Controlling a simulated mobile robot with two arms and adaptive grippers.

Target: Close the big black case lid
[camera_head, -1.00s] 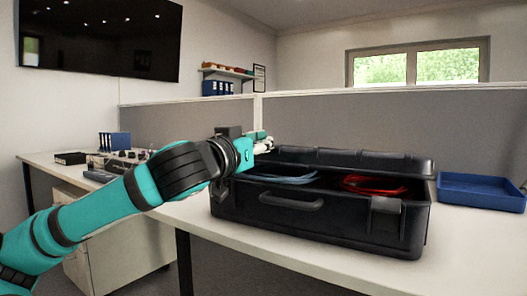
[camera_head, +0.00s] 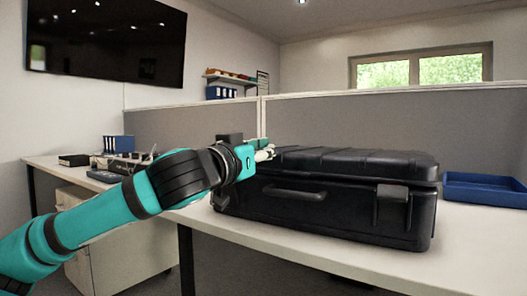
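The big black case (camera_head: 330,213) stands on the white desk. Its lid (camera_head: 350,162) lies down over the body, and the cables inside no longer show. A latch (camera_head: 392,193) hangs on the front right and a handle (camera_head: 295,192) is on the front. My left gripper (camera_head: 266,152) is at the lid's left back corner, close to it; I cannot tell whether it touches. The gripper is small and seen from behind, so its finger state is unclear. My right gripper is not in view.
A blue tray (camera_head: 484,183) stands right of the case. Small equipment (camera_head: 122,163) and blue binders (camera_head: 118,144) are on the desk at left. A grey partition (camera_head: 370,122) runs behind. Bare desk (camera_head: 470,245) lies at the front right.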

